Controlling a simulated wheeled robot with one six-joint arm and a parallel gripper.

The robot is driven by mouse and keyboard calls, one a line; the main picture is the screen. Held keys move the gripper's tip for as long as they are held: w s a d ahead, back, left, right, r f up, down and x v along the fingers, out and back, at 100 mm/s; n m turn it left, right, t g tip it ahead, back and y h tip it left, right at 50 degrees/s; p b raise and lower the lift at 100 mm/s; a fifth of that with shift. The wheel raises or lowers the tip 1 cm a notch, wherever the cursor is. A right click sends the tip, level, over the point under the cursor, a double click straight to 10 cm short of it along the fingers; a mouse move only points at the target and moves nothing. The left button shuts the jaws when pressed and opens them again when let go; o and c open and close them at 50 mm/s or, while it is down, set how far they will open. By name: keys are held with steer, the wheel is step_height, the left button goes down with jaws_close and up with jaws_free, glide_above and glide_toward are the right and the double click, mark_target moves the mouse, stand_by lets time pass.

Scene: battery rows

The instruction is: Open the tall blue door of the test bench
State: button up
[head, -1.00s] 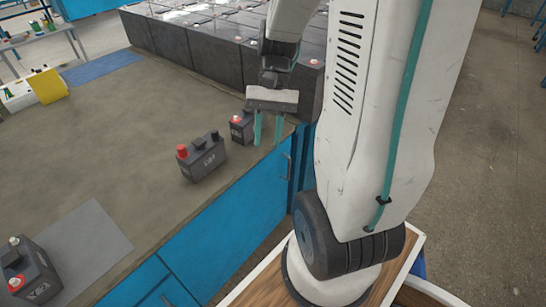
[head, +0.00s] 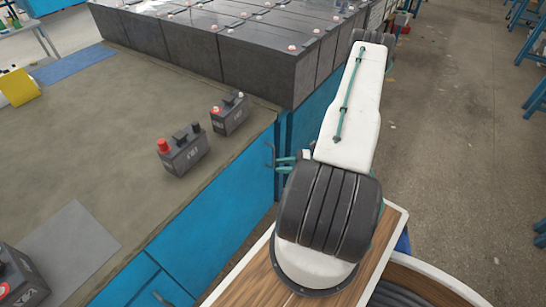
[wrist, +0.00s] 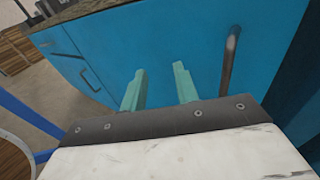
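The blue door (wrist: 190,35) of the bench fills most of the wrist view; its front also shows in the head view (head: 225,205). A vertical bar handle (wrist: 230,62) stands on it, seen also in the head view (head: 270,155) near the right end of the front. My gripper (wrist: 160,70) is open, with its two green fingers apart and nothing between them. Both fingers point at the blue face, left of the handle in the wrist view. In the head view my gripper (head: 285,163) is beside the handle, partly hidden by my arm.
On the bench top (head: 110,130) stand a dark battery with a red cap (head: 182,152), a smaller battery (head: 229,114) and one at the lower left (head: 20,280). A block of large dark batteries (head: 220,55) is behind. Open floor (head: 450,130) lies to the right.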

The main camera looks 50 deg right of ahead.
steer(key=d+f+m+t+h, duration=0.3)
steer(key=d+f+h, duration=0.1)
steer(key=f, duration=0.1)
steer(key=m+h, duration=0.1)
steer(key=h, duration=0.1)
glide_above(273, 166)
steer(key=shift+w+d+t, duration=0.25)
steer(key=shift+d+t, duration=0.05)
steer(key=shift+t, duration=0.1)
jaws_close()
